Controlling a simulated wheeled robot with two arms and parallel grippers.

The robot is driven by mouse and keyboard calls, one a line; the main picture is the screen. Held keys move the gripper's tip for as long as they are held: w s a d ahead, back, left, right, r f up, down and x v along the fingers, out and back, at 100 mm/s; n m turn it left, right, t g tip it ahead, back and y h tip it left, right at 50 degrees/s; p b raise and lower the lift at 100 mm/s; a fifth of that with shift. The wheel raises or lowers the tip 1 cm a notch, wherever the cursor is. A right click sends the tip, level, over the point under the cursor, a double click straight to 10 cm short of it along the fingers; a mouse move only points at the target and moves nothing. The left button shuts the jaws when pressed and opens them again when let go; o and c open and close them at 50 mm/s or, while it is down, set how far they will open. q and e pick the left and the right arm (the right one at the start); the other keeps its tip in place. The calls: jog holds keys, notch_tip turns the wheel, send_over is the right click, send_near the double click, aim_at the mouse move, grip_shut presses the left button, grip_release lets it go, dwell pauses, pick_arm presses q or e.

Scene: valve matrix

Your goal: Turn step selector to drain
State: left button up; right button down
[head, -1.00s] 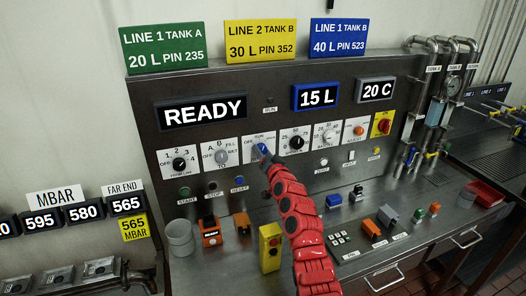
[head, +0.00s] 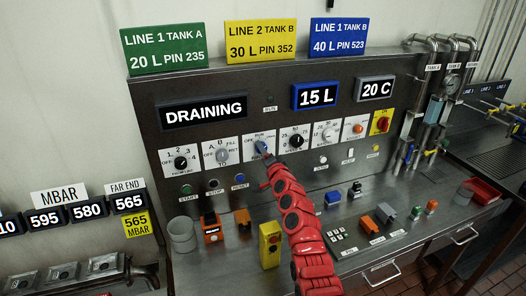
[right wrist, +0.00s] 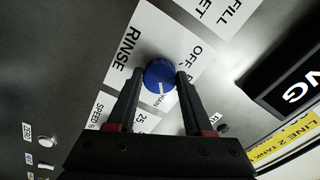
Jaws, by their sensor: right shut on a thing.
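The step selector is a blue round knob (head: 260,147) on a white plate in the panel's knob row. In the right wrist view the same knob (right wrist: 160,74) fills the gap between my fingers. Its white mark points toward the partly hidden label ending in "RAIN"; "RINSE" and "OFF" also show on the plate. My right gripper (right wrist: 156,82) is shut on the knob, one finger on each side. In the head view my red right arm comes up from below and its gripper (head: 264,156) partly covers the plate. The status display (head: 204,110) reads "DRAINING". My left gripper is not in view.
Other knobs flank the selector, including a black one (head: 296,140) to the right and a white one (head: 222,154) to the left. A yellow pendant box (head: 270,245) stands just left of my arm. A grey cup (head: 182,235) stands on the steel counter.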

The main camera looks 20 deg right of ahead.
jog(key=shift+r, duration=0.1)
jog(key=shift+c, duration=1.5)
grip_release()
jog(key=s+b, duration=0.3)
jog(key=s, duration=1.4)
jog(key=shift+s+d, duration=0.2)
jog(key=shift+d, duration=0.15)
